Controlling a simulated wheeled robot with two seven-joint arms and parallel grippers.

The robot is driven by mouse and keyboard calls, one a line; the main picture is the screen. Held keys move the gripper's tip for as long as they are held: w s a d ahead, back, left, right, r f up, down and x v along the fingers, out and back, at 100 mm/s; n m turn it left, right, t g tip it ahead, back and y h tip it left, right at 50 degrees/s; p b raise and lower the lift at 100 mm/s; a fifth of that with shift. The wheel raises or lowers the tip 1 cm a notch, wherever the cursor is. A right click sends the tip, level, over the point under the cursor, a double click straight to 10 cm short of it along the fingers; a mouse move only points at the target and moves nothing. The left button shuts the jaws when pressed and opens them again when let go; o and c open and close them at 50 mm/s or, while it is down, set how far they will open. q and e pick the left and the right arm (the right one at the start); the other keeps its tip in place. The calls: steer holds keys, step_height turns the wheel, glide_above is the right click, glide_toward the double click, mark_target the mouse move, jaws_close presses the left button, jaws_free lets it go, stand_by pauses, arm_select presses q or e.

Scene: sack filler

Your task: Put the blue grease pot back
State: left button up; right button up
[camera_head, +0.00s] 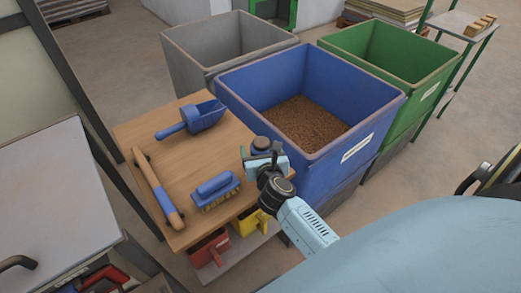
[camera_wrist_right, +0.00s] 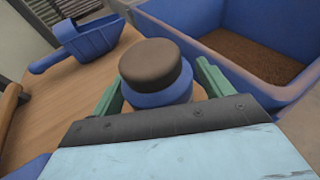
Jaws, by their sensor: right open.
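The blue grease pot (camera_head: 261,144), with a dark brown lid, is at the right edge of the wooden tabletop (camera_head: 190,160), beside the blue bin. In the right wrist view the pot (camera_wrist_right: 158,75) is upright between the two green fingers of my right gripper (camera_wrist_right: 160,88). In the head view my right gripper (camera_head: 263,160) reaches in from the lower right and partly hides the pot. Its jaws are open, one finger on each side of the pot. The pot's base is hidden. My left gripper is not in view.
On the tabletop are a blue scoop (camera_head: 195,118), a blue brush (camera_head: 215,188) and a blue-ended wooden handle (camera_head: 158,190). The blue bin (camera_head: 335,150) of brown granules stands right of the table. Red (camera_head: 208,247) and yellow (camera_head: 250,222) containers sit on the shelf below.

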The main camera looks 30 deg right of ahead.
steer(key=v, duration=1.2)
steer(key=shift+p, duration=0.4)
steer(key=shift+w, duration=0.1)
